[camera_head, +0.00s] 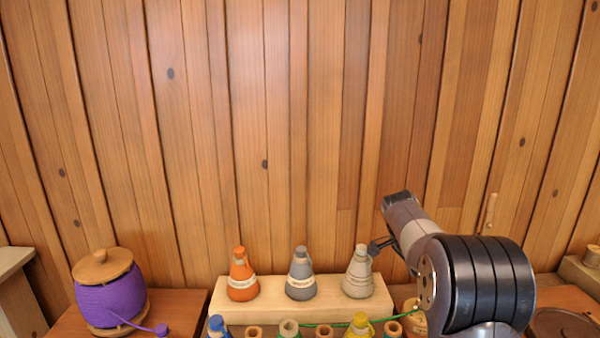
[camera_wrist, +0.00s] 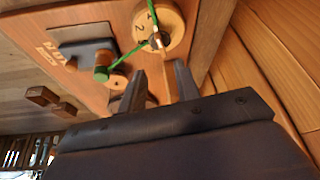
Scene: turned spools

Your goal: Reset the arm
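My gripper (camera_head: 378,246) is at the right in the head view, its dark tip beside or in front of the pale grey cone-shaped spool (camera_head: 358,280); I cannot tell whether they touch. In the wrist view my gripper (camera_wrist: 160,74) shows two dark fingers standing apart with a gap between them. No held object is visible in the gap. My arm reaches in from the lower right of the head view and partly hides the right end of the shelf.
Orange (camera_head: 242,279) and grey (camera_head: 301,280) cones stand on a pale wooden block (camera_head: 270,311). A purple spool (camera_head: 110,300) with loose thread stands left. Several smaller spools line the front. The wrist view shows a numbered wooden disc (camera_wrist: 160,30) with green thread. A plank wall closes the back.

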